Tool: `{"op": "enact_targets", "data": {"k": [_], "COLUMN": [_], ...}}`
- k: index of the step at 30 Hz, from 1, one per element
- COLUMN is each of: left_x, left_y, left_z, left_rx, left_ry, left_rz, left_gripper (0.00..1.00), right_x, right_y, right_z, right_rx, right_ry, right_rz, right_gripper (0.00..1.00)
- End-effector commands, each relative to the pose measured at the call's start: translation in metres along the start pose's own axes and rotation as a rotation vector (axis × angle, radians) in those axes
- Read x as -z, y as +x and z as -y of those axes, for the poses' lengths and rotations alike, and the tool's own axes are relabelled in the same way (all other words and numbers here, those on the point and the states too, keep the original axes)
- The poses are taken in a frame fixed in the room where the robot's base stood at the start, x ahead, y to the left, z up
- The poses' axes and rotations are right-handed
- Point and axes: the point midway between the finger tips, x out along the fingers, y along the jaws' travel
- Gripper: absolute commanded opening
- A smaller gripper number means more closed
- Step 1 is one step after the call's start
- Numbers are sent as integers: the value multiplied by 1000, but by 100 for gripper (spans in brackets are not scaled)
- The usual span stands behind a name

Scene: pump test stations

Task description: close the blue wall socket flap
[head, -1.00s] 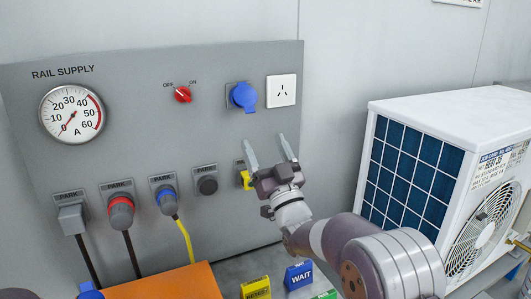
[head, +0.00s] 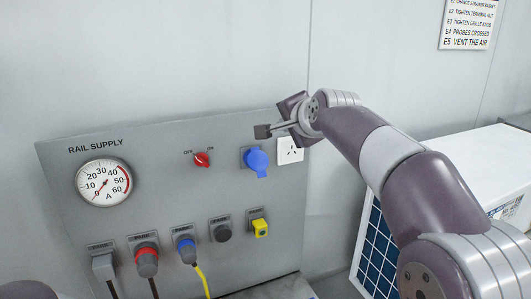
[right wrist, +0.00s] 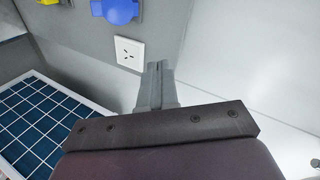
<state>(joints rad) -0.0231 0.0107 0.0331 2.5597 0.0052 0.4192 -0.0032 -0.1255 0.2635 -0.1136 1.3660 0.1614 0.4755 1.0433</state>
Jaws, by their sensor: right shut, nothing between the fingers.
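The blue wall socket (head: 257,162) with its flap sits on the grey panel, between the red switch and the white outlet. A blue tab sticks out at its lower side; I cannot tell how far the flap stands from the socket. My right gripper (head: 263,131) is shut and empty, just above the blue socket near the panel's top edge, apart from it in the picture. In the right wrist view, the closed fingers (right wrist: 155,85) point toward the wall, and the blue socket (right wrist: 118,10) is cut off by the top edge. My left gripper is not in view.
The white outlet (head: 290,150) is right beside the blue socket; the red switch (head: 202,160) is to its left. Parked plugs and a yellow socket (head: 260,228) line the panel below. A white unit with a blue grille (head: 375,250) stands at right.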

Motion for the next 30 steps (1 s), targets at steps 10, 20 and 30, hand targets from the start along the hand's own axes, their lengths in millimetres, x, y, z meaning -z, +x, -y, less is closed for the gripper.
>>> {"op": "enact_targets", "data": {"k": [10,20,30], "left_x": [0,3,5], "left_y": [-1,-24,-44], "left_z": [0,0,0], "left_rx": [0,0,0], "left_ry": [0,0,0], "left_rz": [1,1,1], "left_gripper": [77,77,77], "right_x": [-41,-52,-62], "right_y": [-2,63,113], "right_z": [-58,-74,-89], "right_rx": [-302,-301,-297], "right_ry": [295,292,290], "right_rz": [148,147,146], "right_gripper": [0,0,0]}}
